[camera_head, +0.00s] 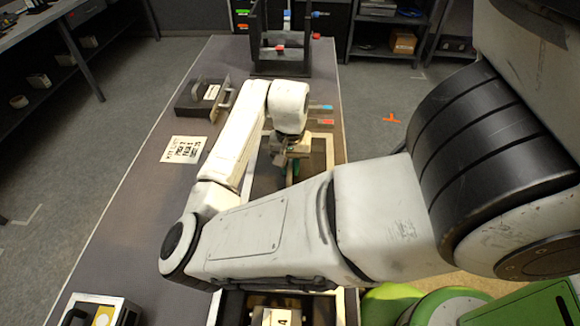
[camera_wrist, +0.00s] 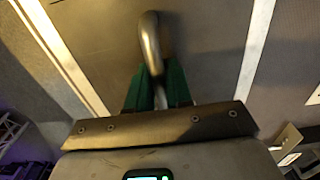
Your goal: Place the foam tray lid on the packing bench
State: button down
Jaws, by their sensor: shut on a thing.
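My gripper (camera_head: 293,172) is over the middle of the packing bench (camera_head: 130,215), partly hidden by my own arm. In the wrist view its green fingers (camera_wrist: 158,82) are shut on a rounded metal handle (camera_wrist: 150,42). The handle stands on a flat grey-brown panel, which looks like the foam tray lid (camera_wrist: 95,25). Light strips (camera_wrist: 252,50) run along both sides of the panel. In the head view a pale-rimmed tray (camera_head: 330,152) lies around and below the gripper. I cannot tell whether the lid rests on it or is raised.
A dark frame rack (camera_head: 293,55) stands at the far end. A box (camera_head: 95,312) is at the near left. Bare bench lies left of my arm.

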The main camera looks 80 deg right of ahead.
aim_at(290, 164)
jog(key=shift+f, duration=0.2)
jog(key=shift+f, duration=0.15)
jog(key=c, duration=1)
grip_release()
notch_tip(290, 164, up, 12)
jog(key=shift+r+p, duration=0.15)
jog(key=shift+p, duration=0.45)
